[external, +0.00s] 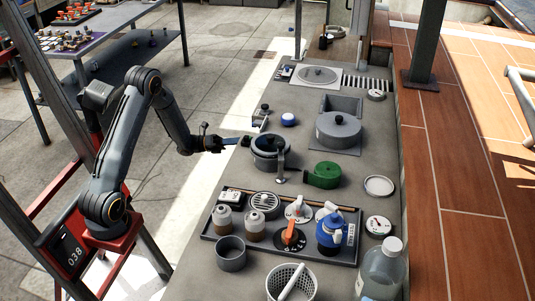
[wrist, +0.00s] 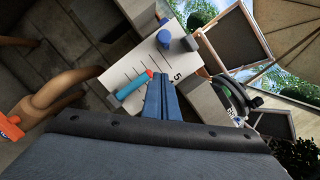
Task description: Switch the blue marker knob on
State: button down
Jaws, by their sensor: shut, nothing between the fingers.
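My gripper (external: 236,141) is shut and empty, reaching in from the left just short of a grey pot (external: 270,147) on the counter. In the wrist view its blue fingers (wrist: 163,97) are together, in front of a white plate (wrist: 112,75) with black tick marks and a "5". A blue round knob (wrist: 164,37) stands at the plate's upper part. A light-blue stick with a red tip (wrist: 133,86) lies across the plate beside the fingers. I cannot tell which piece is the marker knob, nor whether the fingers touch anything.
A dark tray (external: 228,239) holds jars, an orange knob (external: 290,236) and a blue valve (external: 330,232). A clear bottle (external: 381,270) stands at the near right.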

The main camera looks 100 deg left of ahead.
jog(key=p+v, duration=0.3)
jog(key=v, duration=0.7)
